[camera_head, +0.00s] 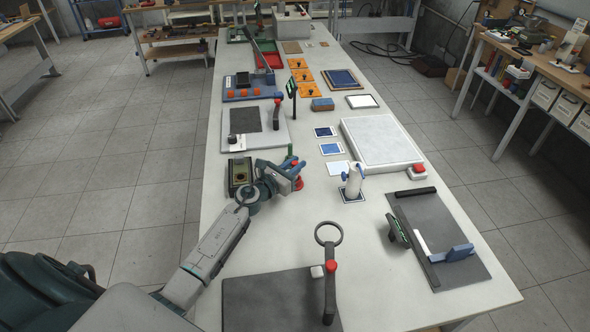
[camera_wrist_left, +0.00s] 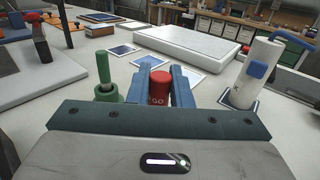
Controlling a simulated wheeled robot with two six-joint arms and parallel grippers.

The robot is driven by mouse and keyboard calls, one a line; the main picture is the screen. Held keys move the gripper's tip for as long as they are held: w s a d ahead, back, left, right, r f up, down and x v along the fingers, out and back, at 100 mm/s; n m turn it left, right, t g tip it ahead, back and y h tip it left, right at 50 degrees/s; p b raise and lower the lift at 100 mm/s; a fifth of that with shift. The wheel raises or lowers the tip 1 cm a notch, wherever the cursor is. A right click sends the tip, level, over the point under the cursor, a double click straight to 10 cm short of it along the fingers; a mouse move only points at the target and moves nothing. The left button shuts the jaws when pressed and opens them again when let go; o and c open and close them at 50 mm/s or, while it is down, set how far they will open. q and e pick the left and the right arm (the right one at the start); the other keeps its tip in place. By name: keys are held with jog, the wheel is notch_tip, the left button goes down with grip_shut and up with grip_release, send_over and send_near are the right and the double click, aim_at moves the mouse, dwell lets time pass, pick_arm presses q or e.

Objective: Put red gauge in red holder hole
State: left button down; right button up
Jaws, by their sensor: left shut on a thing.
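My left gripper (camera_head: 292,178) is over the white table, and its two blue fingers also show in the left wrist view (camera_wrist_left: 160,90). It is shut on the red gauge (camera_wrist_left: 158,87), a red cylinder with "GO" on it, which stands upright between the fingers. In the head view a red part (camera_head: 298,185) shows at the fingertips. I cannot tell there whether it is the gauge or the red holder. No red holder hole is clearly visible; the gripper hides what is under the gauge. My right gripper is not in view.
A green gauge (camera_wrist_left: 103,68) stands in a green base (camera_wrist_left: 108,94) left of the fingers. A white cylinder with blue parts (camera_head: 354,180) stands to the right. A dark olive box (camera_head: 240,177) is left of the gripper. A white slab (camera_head: 382,143) lies beyond.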

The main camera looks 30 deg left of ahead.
pick_arm(q)
jog(key=shift+f, duration=0.3)
jog(key=shift+f, duration=0.1)
jog(key=c, duration=1.3)
grip_release()
